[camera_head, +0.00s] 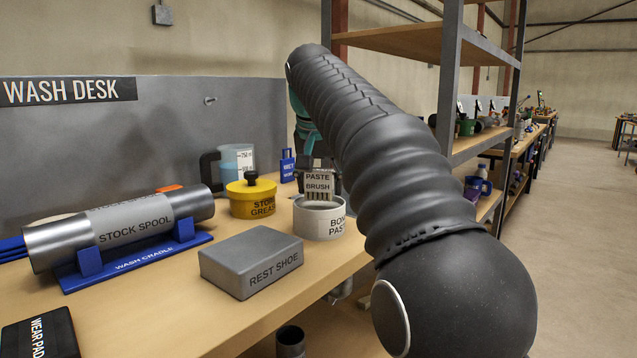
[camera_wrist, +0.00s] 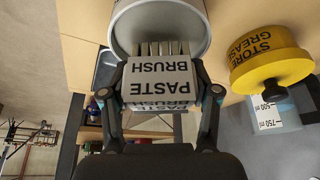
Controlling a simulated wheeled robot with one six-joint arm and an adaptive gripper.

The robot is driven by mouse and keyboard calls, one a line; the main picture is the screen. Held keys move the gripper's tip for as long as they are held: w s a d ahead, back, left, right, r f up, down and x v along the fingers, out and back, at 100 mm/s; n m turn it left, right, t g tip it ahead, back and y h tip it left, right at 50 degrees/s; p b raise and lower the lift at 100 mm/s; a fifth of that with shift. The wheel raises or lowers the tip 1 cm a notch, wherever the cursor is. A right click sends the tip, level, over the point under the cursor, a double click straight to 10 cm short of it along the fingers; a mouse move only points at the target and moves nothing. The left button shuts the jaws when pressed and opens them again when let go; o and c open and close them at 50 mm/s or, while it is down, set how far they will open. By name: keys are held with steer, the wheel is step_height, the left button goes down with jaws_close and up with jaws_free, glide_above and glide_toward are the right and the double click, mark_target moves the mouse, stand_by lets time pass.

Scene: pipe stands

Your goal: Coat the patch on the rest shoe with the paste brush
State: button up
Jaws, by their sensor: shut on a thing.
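My gripper (camera_wrist: 160,95) is shut on the paste brush (camera_wrist: 158,75), whose label reads upside down in the wrist view. In the head view the paste brush (camera_head: 319,184) is upright, bristles down, at the mouth of the white bond paste pot (camera_head: 322,222). The bristle ends are hard to make out against the pot; I cannot tell whether they touch the paste. The grey rest shoe (camera_head: 251,262) is a flat block on the desk, in front of the pot and to its left. No patch can be told apart on its visible faces. My gripper is partly hidden behind my arm in the head view.
The yellow store grease tub (camera_head: 251,199) stands left of the pot, with a measuring jug (camera_head: 236,160) behind. The stock spool (camera_head: 130,226) lies on the blue wash cradle (camera_head: 135,262). A dark wear pad (camera_head: 40,336) is at front left. Desk around the rest shoe is clear.

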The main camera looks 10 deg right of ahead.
steer(key=shift+f+b, duration=0.6)
steer(key=shift+f, duration=0.45)
stand_by(0.5)
steer(key=o, duration=1.1)
steer(key=c, duration=0.4)
steer(key=shift+o, duration=0.2)
steer(key=shift+w+r+p, duration=0.1)
steer(key=shift+r+p, duration=0.05)
steer(key=shift+p, duration=0.3)
